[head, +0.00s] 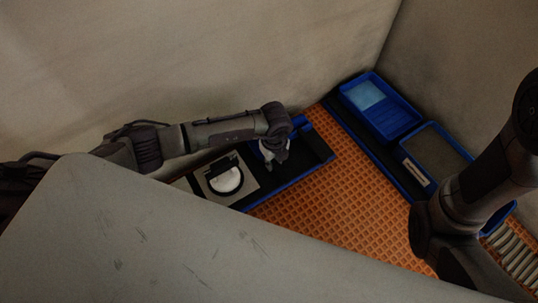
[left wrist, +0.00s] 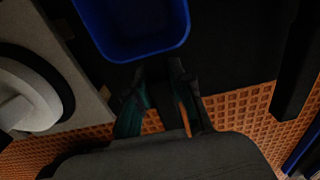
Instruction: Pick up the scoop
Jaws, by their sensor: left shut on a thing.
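My left gripper (head: 271,164) reaches down over a dark, blue-edged tray (head: 313,150) at the back of the orange mat. In the left wrist view its two fingers (left wrist: 158,78) are close together, at the edge of a blue, round-cornered thing (left wrist: 135,35), which I take to be the scoop. The gripper is shut on it. The fingers hide the exact contact, and I cannot tell whether the scoop is clear of the tray. My right arm comes in at the right; its gripper is not in view.
A round white piece (head: 226,180) sits on a pale square plate (head: 209,190) left of the gripper. Two blue bins (head: 414,117) (head: 452,137) stand along the right wall. The orange gridded mat (head: 345,200) is clear in the middle. A grey panel (head: 160,245) covers the front left.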

